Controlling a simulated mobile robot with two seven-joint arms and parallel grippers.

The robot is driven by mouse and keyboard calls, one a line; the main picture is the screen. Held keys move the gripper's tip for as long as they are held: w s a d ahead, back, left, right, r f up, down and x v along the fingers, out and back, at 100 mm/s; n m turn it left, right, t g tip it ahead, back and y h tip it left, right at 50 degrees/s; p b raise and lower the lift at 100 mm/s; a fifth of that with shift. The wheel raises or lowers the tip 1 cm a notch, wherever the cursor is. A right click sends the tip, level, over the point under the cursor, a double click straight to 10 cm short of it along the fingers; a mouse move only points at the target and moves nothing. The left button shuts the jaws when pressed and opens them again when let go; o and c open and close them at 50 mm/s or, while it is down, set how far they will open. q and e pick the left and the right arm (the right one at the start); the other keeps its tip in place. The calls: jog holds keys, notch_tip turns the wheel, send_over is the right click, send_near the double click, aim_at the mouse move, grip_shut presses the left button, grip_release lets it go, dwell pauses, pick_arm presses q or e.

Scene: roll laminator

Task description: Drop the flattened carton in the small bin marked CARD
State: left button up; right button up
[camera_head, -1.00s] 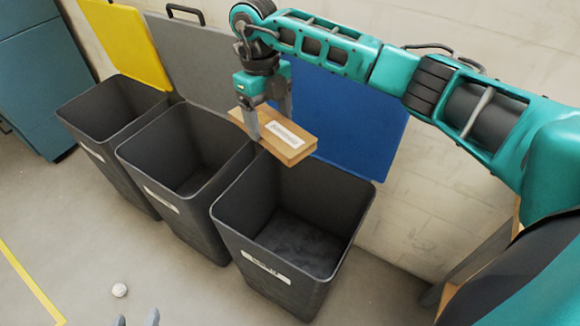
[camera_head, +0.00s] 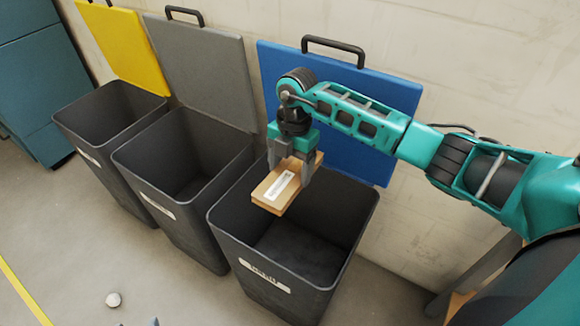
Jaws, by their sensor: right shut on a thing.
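My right gripper (camera_head: 290,165) is shut on the flattened carton, a thin brown cardboard piece (camera_head: 271,193) with a white label. The gripper points down and holds the carton, tilted, over the mouth of the right-hand dark bin (camera_head: 225,238), the one with the blue lid. The carton is apart from the bin floor. This bin has a white label (camera_head: 265,274) on its front, too blurred to read surely. Only a sliver of my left gripper (camera_head: 155,322) shows at the bottom edge, so its jaws cannot be judged.
A middle bin (camera_head: 140,182) with a grey lid (camera_head: 205,70) and a left bin (camera_head: 85,135) with a yellow lid (camera_head: 122,45) stand beside it, open and apparently empty. The blue lid (camera_head: 340,75) stands raised behind. A small white ball (camera_head: 114,299) lies on the floor.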

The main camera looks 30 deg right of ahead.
pick_arm(q)
jog(key=f+b, duration=0.1)
jog(key=b, duration=0.1)
jog(key=f+b, duration=0.2)
jog(key=d+f+b, duration=0.1)
jog(key=b, duration=0.1)
jog(key=shift+w+f, duration=0.35)
pick_arm(e)
notch_tip(320, 180, down, 7)
jog(key=shift+r, duration=0.15)
pick_arm(q)
jog(key=shift+s+f, duration=0.1)
jog(key=shift+s, duration=0.05)
pick_arm(e)
jog(key=o, duration=1)
jog(key=shift+o, duration=0.2)
jog(key=r, duration=0.4)
jog(key=d+r+p, duration=0.1)
jog(key=r, duration=0.3)
jog(key=r+p, duration=0.1)
jog(key=r, duration=0.3)
jog(key=shift+w+d+r, duration=0.15)
jog(key=shift+w+r, duration=0.25)
pick_arm(q)
notch_tip(320, 180, up, 3)
jog(key=shift+f, duration=0.15)
